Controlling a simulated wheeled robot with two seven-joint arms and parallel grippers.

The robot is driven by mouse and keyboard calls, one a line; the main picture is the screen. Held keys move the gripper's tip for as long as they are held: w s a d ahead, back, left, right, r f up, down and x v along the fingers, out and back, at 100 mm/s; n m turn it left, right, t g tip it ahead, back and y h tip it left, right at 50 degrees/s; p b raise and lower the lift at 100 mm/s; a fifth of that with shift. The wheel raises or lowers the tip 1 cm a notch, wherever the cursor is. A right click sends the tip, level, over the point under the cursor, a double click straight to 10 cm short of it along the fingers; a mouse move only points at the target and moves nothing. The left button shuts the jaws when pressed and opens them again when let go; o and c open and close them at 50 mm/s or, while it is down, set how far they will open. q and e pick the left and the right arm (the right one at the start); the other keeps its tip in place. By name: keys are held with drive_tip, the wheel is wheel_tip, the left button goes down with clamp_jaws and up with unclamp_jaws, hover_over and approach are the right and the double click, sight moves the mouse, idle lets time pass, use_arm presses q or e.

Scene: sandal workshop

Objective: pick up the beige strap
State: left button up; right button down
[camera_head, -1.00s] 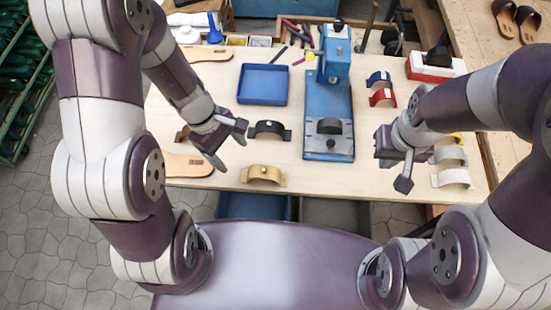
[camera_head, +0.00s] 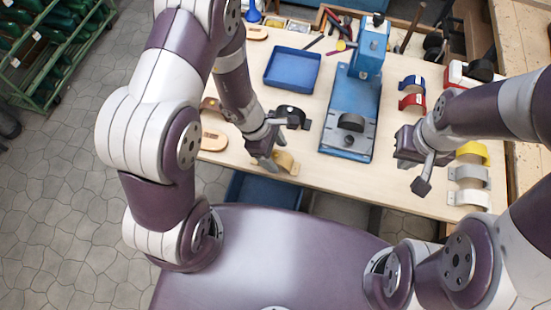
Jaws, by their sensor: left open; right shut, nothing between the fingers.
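The beige strap (camera_head: 288,162) is a curved tan band on the near edge of the wooden table (camera_head: 325,172). My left gripper (camera_head: 284,145) is open right at it; one finger covers the strap's left part, and I cannot tell whether they touch. A black strap (camera_head: 295,113) lies just behind that gripper and is partly hidden by it. My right gripper (camera_head: 422,185) is shut and empty above the right part of the table.
A blue press (camera_head: 349,105) stands mid-table, right of the beige strap. A blue tray (camera_head: 293,68) lies behind. Blue (camera_head: 412,82) and red (camera_head: 412,102) straps lie right of the press. Yellow (camera_head: 474,151), grey (camera_head: 470,174) and white (camera_head: 469,197) straps lie near my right gripper.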

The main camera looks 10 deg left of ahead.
use_arm(q)
drive_tip(key=shift+f, duration=0.35)
drive_tip(key=shift+w+d, duration=0.1)
drive_tip(key=shift+d, duration=0.05)
drive_tip(key=c, duration=1.1)
